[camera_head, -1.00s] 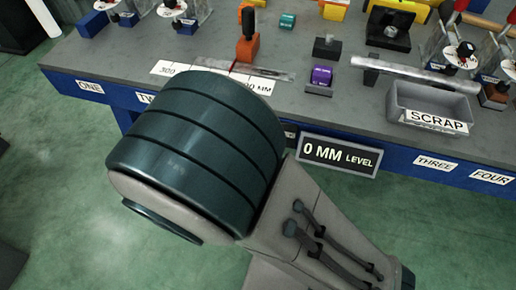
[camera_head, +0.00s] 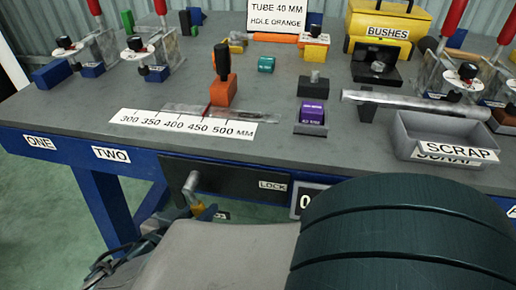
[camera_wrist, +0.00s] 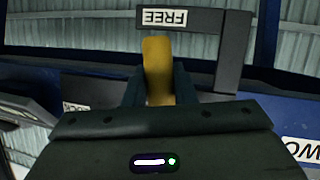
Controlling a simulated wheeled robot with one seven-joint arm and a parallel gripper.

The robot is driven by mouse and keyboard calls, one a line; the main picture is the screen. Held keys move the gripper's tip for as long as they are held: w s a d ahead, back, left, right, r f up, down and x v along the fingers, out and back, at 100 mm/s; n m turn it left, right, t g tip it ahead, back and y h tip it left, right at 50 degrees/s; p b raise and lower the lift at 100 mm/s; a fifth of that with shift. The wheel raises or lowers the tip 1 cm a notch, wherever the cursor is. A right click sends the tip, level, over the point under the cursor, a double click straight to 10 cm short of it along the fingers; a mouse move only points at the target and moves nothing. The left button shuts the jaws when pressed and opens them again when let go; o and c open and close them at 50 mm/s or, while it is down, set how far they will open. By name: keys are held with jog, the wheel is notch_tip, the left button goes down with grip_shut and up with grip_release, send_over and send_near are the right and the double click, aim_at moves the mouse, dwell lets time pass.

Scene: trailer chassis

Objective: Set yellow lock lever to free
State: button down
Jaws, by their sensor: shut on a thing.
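The yellow lock lever (camera_wrist: 158,62) stands between the two fingers of my gripper (camera_wrist: 160,82) in the wrist view, and the gripper is shut on it. A dark bracket beyond it carries a FREE label (camera_wrist: 168,17), upside down in this view. A LOCK label (camera_wrist: 76,107), partly hidden, is at the left. In the head view a small yellow part (camera_head: 207,213) shows below the bench's front edge, close to my gripper, whose fingers are hard to make out there. The LOCK label (camera_head: 272,186) is to its right on a dark panel.
On top are a ruler strip (camera_head: 180,127), an orange block (camera_head: 223,91) and a grey scrap bin (camera_head: 405,135).

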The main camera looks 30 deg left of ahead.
jog(key=shift+s+a, duration=0.1)
jog(key=shift+s, duration=0.05)
jog(key=c, duration=1.2)
grip_release()
jog(key=p+v, duration=0.3)
jog(key=v, duration=1.1)
